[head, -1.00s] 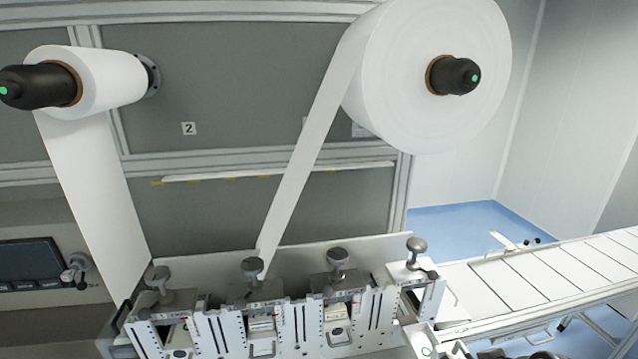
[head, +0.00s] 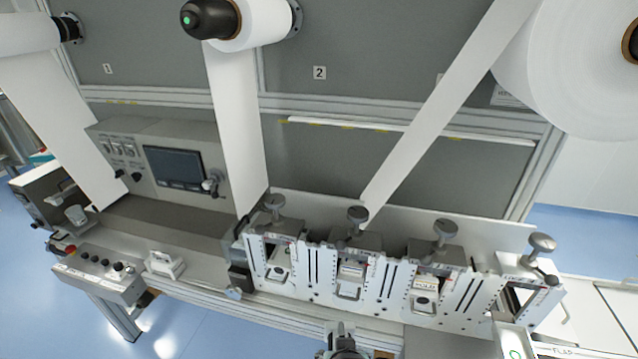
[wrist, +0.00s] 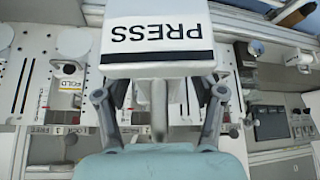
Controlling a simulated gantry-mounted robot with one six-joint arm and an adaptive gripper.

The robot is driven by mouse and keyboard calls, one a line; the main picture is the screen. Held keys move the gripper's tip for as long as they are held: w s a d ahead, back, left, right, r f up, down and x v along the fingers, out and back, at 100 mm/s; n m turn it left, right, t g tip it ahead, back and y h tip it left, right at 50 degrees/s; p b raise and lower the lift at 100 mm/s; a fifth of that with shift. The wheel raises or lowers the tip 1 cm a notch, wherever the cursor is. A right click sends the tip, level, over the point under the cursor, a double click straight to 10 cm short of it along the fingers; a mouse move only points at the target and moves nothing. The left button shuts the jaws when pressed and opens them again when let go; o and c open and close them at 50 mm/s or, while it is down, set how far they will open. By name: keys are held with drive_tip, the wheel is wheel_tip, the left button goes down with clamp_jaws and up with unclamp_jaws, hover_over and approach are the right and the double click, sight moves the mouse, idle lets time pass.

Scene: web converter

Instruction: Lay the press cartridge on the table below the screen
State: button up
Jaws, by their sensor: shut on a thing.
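The press cartridge (wrist: 157,38) is a white block with a dark stripe and the word PRESS, upside down in the wrist view. My gripper (wrist: 158,98) is shut on it, with a finger on each side of its grey stem. In the head view my gripper (head: 342,342) shows only in part at the bottom edge, and the cartridge cannot be made out there. The screen (head: 175,167) is dark, set in a grey console at left; it also shows in the wrist view (wrist: 270,122). The table (head: 165,218) below the screen has a bare brown-grey top.
A row of white stations (head: 375,275) with grey knobs stands right of the table. A white handled piece (head: 164,264) lies on the front ledge, beside a button box (head: 100,270). White web strips (head: 238,120) hang from rolls above.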

drive_tip(key=s+a+r+p, duration=0.3)
drive_tip(key=a+r+p, duration=0.2)
drive_tip(key=p, duration=1.1)
drive_tip(key=shift+r, duration=0.9)
drive_tip(key=shift+a+f, duration=0.1)
drive_tip(key=shift+w, duration=0.1)
